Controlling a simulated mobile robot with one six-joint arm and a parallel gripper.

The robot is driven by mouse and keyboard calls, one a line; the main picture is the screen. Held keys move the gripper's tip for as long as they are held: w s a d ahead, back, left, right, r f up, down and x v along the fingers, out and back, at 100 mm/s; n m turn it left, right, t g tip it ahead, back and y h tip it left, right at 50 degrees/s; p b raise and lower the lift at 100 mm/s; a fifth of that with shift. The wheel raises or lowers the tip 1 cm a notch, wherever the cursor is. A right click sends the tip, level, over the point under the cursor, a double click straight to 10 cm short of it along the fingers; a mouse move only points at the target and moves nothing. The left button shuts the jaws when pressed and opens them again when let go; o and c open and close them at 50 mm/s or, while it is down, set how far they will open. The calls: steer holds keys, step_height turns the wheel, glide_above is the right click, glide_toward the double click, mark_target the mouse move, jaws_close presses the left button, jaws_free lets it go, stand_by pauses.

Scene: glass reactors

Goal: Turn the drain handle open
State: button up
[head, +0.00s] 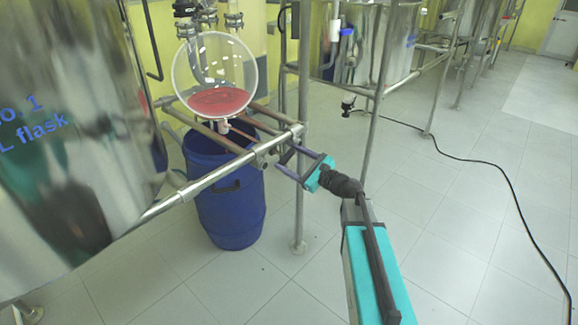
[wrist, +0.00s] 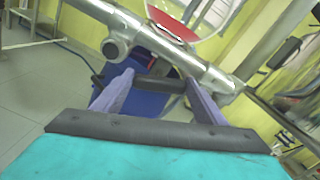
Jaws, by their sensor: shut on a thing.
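The round glass flask (head: 217,78) holds red liquid and hangs above the metal frame. Its drain outlet (head: 223,127) points down below the flask. My gripper (head: 287,158) reaches in from the right to the frame's front rail. In the wrist view my gripper (wrist: 158,77) has its two purple fingers on either side of a dark bar, the drain handle (wrist: 158,84). The fingers are shut on it. The handle's joint to the valve is hidden behind the rail and fingers.
A blue barrel (head: 228,205) stands under the flask. The steel rail (head: 230,168) runs close to my fingers, and an upright post (head: 301,205) stands beside them. A large steel vessel (head: 70,130) fills the left. A black cable (head: 505,180) crosses the open floor at right.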

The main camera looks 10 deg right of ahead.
steer(key=n+b, duration=0.2)
steer(key=f+n+b, duration=0.1)
steer(key=n+b, duration=0.1)
steer(key=shift+s+a+b, duration=0.15)
steer(key=shift+s+b, duration=0.05)
steer(key=shift+b, duration=0.2)
steer(key=n+b, duration=0.3)
steer(key=b, duration=0.1)
steer(key=shift+f+n, duration=0.1)
steer(key=shift+n, duration=0.3)
steer(key=n+b, duration=0.3)
steer(key=shift+b, duration=0.3)
steer(key=shift+n+b, duration=1.1)
steer(key=shift+r, duration=0.2)
steer(key=o, duration=1)
steer(key=shift+o, duration=0.3)
steer(key=shift+r, duration=0.1)
